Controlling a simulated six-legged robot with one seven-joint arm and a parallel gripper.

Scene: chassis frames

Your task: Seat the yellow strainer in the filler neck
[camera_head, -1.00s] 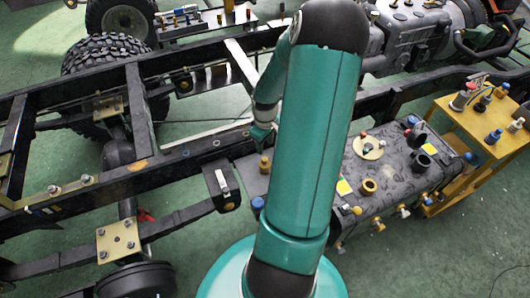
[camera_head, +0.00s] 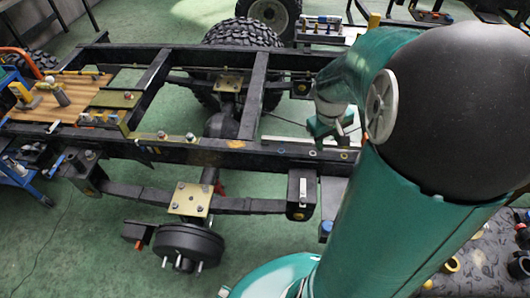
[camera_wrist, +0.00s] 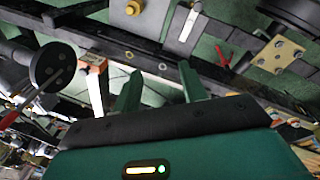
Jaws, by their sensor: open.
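My gripper (camera_wrist: 161,82) is open in the wrist view, its two green fingers apart with nothing between them. In the head view my gripper (camera_head: 327,128) hangs by the black frame rail (camera_head: 230,157), partly hidden behind my arm. The dark tank (camera_head: 488,258) shows only in part at the lower right, behind my arm. It carries a brass-coloured ring fitting (camera_head: 451,265); I cannot tell whether this is the filler neck. I cannot pick out the yellow strainer for certain in either current view.
A wooden deck (camera_head: 70,97) with tools lies at the left of the frame. A blue cart (camera_head: 28,180) stands at the left edge. A hub drum (camera_head: 178,243) and a yellow plate (camera_head: 190,199) sit below the rail. Green floor is open at the lower left.

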